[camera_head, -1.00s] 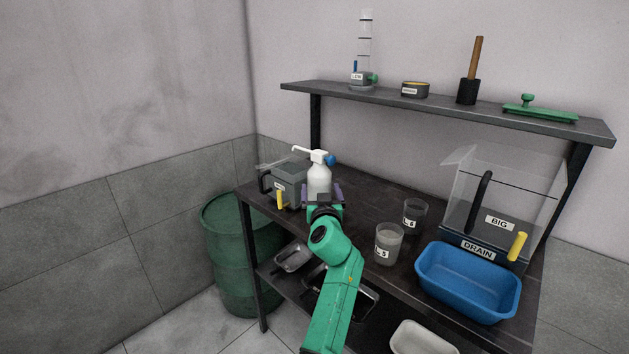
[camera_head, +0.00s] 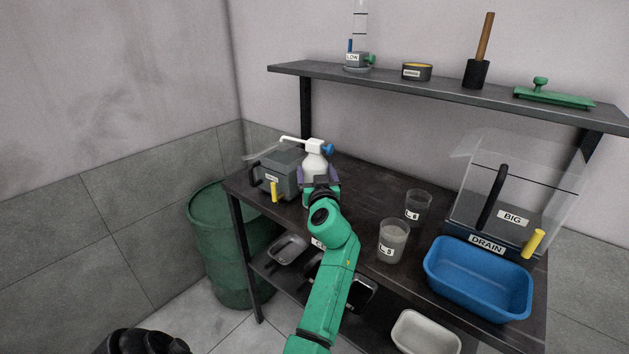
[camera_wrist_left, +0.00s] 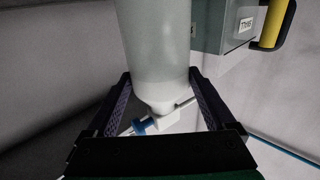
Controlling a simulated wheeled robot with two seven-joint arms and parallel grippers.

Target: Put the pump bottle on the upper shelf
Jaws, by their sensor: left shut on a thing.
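The white pump bottle (camera_head: 315,161), with a white spout and a blue part at its top, is upright at the back left of the bench, right of the grey box. My left gripper (camera_head: 319,176) is shut on its body. In the left wrist view the bottle (camera_wrist_left: 155,55) sits between the two fingers, and its pump head shows low in that view. The gripper hides much of the bottle's lower part, and I cannot tell whether its base touches the bench. The upper shelf (camera_head: 440,92) runs above and behind. My right gripper is not in view.
The shelf holds a clear column (camera_head: 359,45), a small tin (camera_head: 416,72), a wooden-handled tool (camera_head: 481,55) and a green piece (camera_head: 553,95). The grey box (camera_head: 283,171) stands close left of the bottle. Two beakers, a blue tub (camera_head: 478,280) and a clear tank stand rightward.

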